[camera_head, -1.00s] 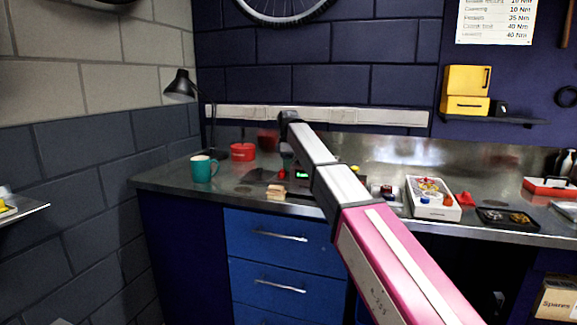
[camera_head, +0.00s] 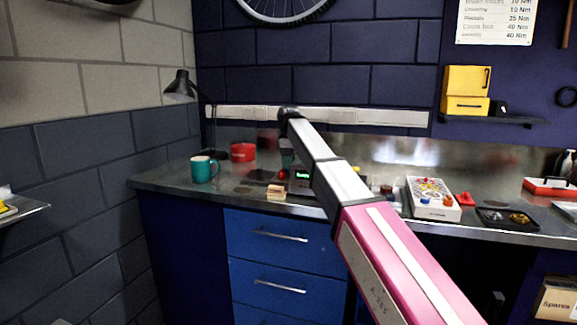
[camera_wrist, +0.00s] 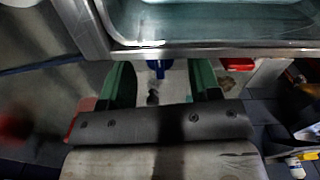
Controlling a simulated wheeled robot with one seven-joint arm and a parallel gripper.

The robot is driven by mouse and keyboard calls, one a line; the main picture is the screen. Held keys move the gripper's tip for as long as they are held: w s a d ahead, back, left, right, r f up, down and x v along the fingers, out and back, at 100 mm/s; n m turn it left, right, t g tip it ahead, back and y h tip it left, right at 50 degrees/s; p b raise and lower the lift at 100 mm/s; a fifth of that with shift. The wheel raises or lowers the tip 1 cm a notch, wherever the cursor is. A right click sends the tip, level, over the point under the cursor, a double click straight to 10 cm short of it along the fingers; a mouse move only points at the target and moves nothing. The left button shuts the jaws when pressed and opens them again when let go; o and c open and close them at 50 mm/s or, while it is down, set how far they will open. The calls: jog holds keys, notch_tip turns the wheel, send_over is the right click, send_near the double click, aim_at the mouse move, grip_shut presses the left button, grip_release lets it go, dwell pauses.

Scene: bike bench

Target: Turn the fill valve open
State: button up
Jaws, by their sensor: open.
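In the wrist view, my gripper (camera_wrist: 159,72) is open, with a green finger on each side. A small blue part (camera_wrist: 158,67), which looks like the fill valve's handle, shows between the fingers near their tips. It sits against a pale surface, just below the metal rim of a clear-walled basin (camera_wrist: 210,28). I cannot tell whether a finger touches it or how far it is turned. In the head view, my arm hides most of the device with a green display (camera_head: 301,176), and I cannot make out the valve there.
A teal mug (camera_head: 202,170), a red container (camera_head: 243,152) and a small wooden block (camera_head: 276,192) stand left on the metal bench (camera_head: 165,181). A white board with coloured parts (camera_head: 420,188), a black tray (camera_head: 492,217) and a red toolbox (camera_head: 548,188) are to the right.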

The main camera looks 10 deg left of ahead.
notch_tip(320, 180, up, 9)
dwell(0.3)
jog(key=shift+r, duration=0.1)
jog(key=shift+m, duration=0.8)
notch_tip(320, 180, down, 11)
jog(key=shift+r, duration=0.1)
